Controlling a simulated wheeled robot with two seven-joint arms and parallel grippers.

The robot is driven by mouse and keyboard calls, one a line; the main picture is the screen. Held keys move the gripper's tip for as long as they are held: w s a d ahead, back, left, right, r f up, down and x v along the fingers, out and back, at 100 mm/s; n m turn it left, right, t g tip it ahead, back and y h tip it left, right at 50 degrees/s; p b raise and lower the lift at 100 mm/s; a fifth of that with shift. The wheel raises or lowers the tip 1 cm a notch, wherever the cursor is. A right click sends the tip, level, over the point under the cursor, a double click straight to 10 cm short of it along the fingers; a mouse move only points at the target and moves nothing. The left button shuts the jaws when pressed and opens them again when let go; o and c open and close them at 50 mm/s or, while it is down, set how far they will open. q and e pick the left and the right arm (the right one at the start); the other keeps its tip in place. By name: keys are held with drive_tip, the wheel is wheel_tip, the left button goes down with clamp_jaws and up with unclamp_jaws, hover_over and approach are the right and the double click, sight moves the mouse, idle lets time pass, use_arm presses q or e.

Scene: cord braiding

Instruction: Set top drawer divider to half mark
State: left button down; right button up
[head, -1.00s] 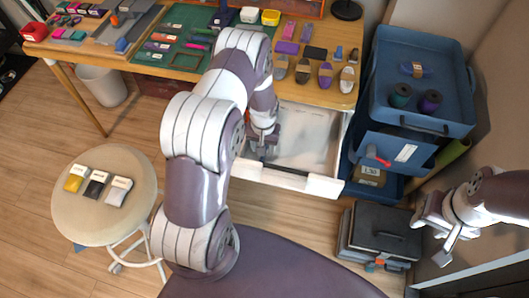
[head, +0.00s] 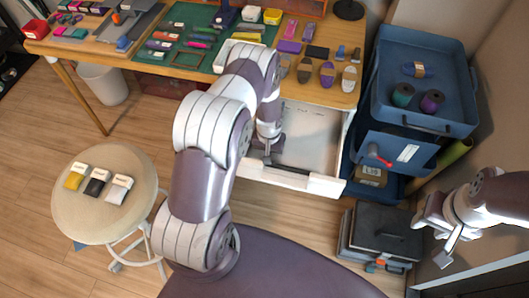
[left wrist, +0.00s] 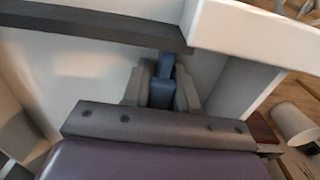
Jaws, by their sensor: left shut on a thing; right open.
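The open top drawer (head: 345,187) is white and sticks out below the table's right part. A dark bar (head: 290,169), which may be the divider, lies along the inside of its front wall; a dark bar (left wrist: 90,22) also crosses the top of the left wrist view. My left gripper (head: 268,152) is down in the drawer at its left side, partly hidden by my arm. In the left wrist view its fingers (left wrist: 161,92) are shut on a blue tab (left wrist: 163,70). How the tab joins the divider is unclear. My right gripper (head: 432,238) is open and empty at the far right, away from the drawer.
The wooden table (head: 300,92) holds tools, brushes and cords on a green mat (head: 215,65). A blue cart (head: 452,124) with two spools stands close to the drawer's right. A round stool (head: 120,215) with three packets stands at left. Dark cases (head: 378,235) lie on the floor.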

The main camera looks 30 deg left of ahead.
sight(289, 164)
use_arm(q)
drive_tip(key=d, duration=0.2)
drive_tip(key=w+d, duration=0.1)
drive_tip(key=d, duration=0.4)
drive_tip(key=shift+w+b, duration=0.3)
drive_tip(key=shift+w, duration=0.05)
drive_tip(key=c, duration=1)
unclamp_jaws()
drive_tip(key=shift+o, duration=0.2)
wheel_tip(289, 164, up, 13)
drive_tip(key=p, duration=0.1)
drive_tip(key=shift+f, duration=0.15)
